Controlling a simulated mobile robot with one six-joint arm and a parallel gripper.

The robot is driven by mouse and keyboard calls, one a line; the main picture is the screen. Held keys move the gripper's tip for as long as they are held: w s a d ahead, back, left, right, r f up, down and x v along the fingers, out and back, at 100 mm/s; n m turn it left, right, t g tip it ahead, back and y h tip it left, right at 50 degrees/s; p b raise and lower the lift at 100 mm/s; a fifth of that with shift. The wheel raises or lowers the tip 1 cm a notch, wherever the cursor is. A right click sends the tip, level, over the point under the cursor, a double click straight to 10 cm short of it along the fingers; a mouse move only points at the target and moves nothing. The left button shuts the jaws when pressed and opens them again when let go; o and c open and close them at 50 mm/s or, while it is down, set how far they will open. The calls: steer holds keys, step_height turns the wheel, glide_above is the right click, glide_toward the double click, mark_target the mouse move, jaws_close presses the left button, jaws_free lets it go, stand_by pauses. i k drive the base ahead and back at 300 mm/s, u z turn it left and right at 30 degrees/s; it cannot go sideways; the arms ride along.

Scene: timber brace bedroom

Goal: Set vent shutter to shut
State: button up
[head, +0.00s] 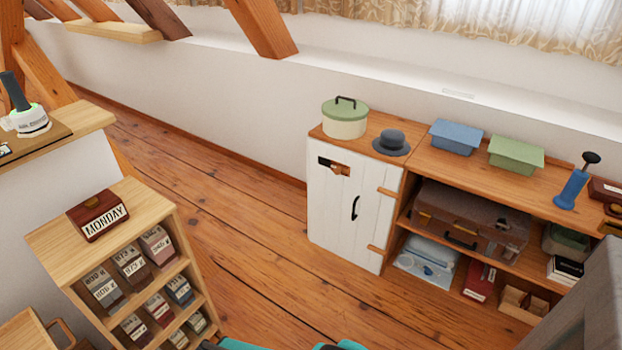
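A white plank cabinet door (345,220) stands at the middle right in the head view. Near its top is a dark slot with a small brown wooden piece (340,169) at its right part, which looks like the vent shutter. The left part of the slot shows dark and looks uncovered; the detail is too small to tell exactly how the piece sits. A black curved handle (355,208) is on the same door, which looks closed. My gripper cannot be made out; only teal parts, apparently mine, show at the bottom edge.
A green-lidded pot (345,120) and grey hat (391,143) stand on the cabinet. Open shelves to its right hold a brown suitcase (470,220) and boxes. A box rack (140,265) stands at lower left. Wooden floor (260,245) is clear between.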

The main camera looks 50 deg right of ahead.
mark_target(337, 168)
steer(key=z, duration=1.1)
steer(key=k, duration=0.1)
steer(key=u, duration=2.5)
steer(key=k, duration=1.1)
steer(key=z, duration=1.3)
